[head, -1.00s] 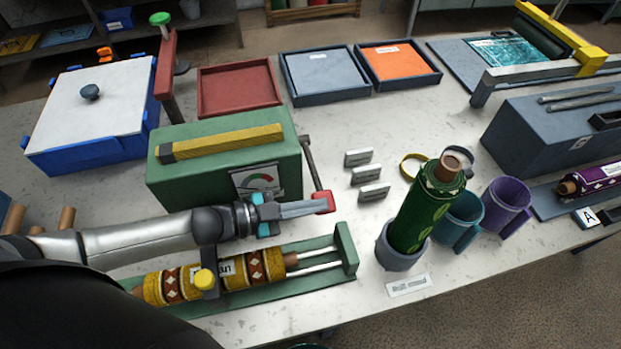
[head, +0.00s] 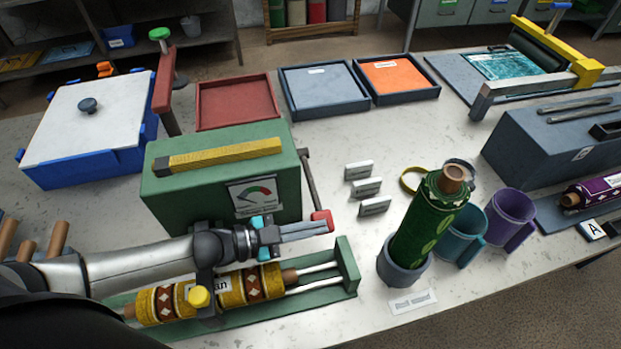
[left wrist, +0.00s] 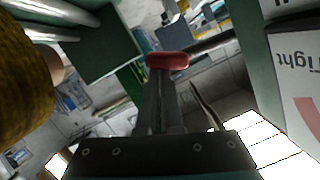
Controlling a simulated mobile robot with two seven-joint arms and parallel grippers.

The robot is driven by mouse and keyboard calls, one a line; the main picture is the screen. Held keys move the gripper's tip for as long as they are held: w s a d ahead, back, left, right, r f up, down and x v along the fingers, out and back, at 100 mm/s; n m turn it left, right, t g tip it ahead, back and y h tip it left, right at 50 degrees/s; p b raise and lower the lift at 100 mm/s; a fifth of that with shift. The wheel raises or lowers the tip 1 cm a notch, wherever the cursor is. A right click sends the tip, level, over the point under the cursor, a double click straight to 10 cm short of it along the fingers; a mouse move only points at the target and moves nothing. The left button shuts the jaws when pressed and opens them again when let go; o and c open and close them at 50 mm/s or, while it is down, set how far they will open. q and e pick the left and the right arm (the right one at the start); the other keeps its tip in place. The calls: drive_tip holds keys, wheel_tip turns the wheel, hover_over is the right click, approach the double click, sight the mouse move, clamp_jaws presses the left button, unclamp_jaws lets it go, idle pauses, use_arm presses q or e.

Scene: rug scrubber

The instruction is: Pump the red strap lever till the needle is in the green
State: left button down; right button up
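The red strap lever (head: 322,220) is a grey rod with a red grip, hanging down at the right end of the green box (head: 165,196). My left gripper (head: 318,228) reaches along the box's front, its fingers close together, tips at the red grip. In the left wrist view the red grip (left wrist: 168,61) lies across the tips of the fingers; firm contact is hard to judge. The gauge (head: 252,197) on the box front has a red and green arc; its needle is too small to read. The left wrist view shows part of a label (left wrist: 292,60). My right gripper is out of view.
Below my arm, a yellow patterned roll (head: 255,285) lies in a green cradle (head: 345,268). A green roll (head: 428,220) stands in a grey cup (head: 403,275) to the right, beside teal and purple mugs (head: 510,217). Small grey blocks (head: 366,187) stand right of the lever.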

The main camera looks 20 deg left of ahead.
use_arm(q)
wheel_tip(320, 180, up, 20)
drive_tip(key=p, duration=0.3)
drive_tip(key=shift+p, duration=0.35)
idle(0.6)
